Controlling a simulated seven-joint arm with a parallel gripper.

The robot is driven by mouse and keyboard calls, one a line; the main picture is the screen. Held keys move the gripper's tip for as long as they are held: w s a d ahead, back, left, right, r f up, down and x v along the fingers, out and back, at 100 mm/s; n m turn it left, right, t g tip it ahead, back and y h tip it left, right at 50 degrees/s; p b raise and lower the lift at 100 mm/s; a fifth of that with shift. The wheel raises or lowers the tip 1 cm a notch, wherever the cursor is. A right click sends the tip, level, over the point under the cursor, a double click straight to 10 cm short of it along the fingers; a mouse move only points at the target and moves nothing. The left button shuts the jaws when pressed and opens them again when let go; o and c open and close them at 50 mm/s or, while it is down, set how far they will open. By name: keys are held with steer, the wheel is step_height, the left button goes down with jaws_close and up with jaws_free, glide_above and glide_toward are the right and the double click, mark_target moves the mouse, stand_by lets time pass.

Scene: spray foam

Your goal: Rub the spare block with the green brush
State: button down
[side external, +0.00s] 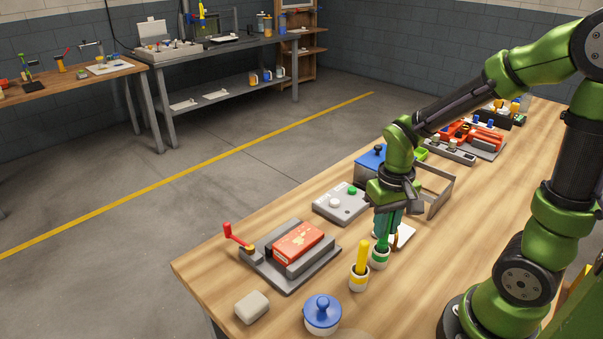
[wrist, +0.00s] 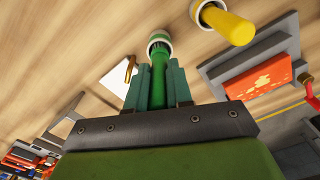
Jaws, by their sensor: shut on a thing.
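The green brush (side external: 382,243) stands upright in a small white cup with a green band (side external: 379,259). My gripper (side external: 387,226) is over the cup and shut on the brush's green handle. In the wrist view the handle (wrist: 158,72) lies between the two green fingers (wrist: 158,88), with its lower end still inside the cup (wrist: 159,40). The brush's bristles are hidden. A pale grey block (side external: 252,306), which looks like the spare block, lies at the near left corner of the table, apart from my gripper.
A yellow-handled tool (side external: 361,257) stands in a cup just left of the green one. A blue-lidded pot (side external: 322,313) is near the front edge. A grey vise (side external: 275,270) holds an orange-red block (side external: 298,243). A button box (side external: 342,203) stands behind.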

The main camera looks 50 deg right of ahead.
step_height(320, 180, up, 5)
steer(key=shift+r, duration=0.1)
steer(key=shift+a+r, duration=0.2)
steer(key=w+a+r, duration=0.2)
steer(key=w+a, duration=0.1)
steer(key=w, duration=0.5)
steer(key=w+a+r, duration=0.2)
steer(key=w+a, duration=0.1)
steer(key=w, duration=0.4)
steer(key=shift+f, duration=3.6)
steer(key=shift+a+f, duration=0.15)
steer(key=shift+f, duration=0.2)
steer(key=shift+a+f, duration=0.15)
steer(key=shift+a, duration=3.75)
steer(key=shift+d, duration=4.15)
step_height(320, 180, up, 8)
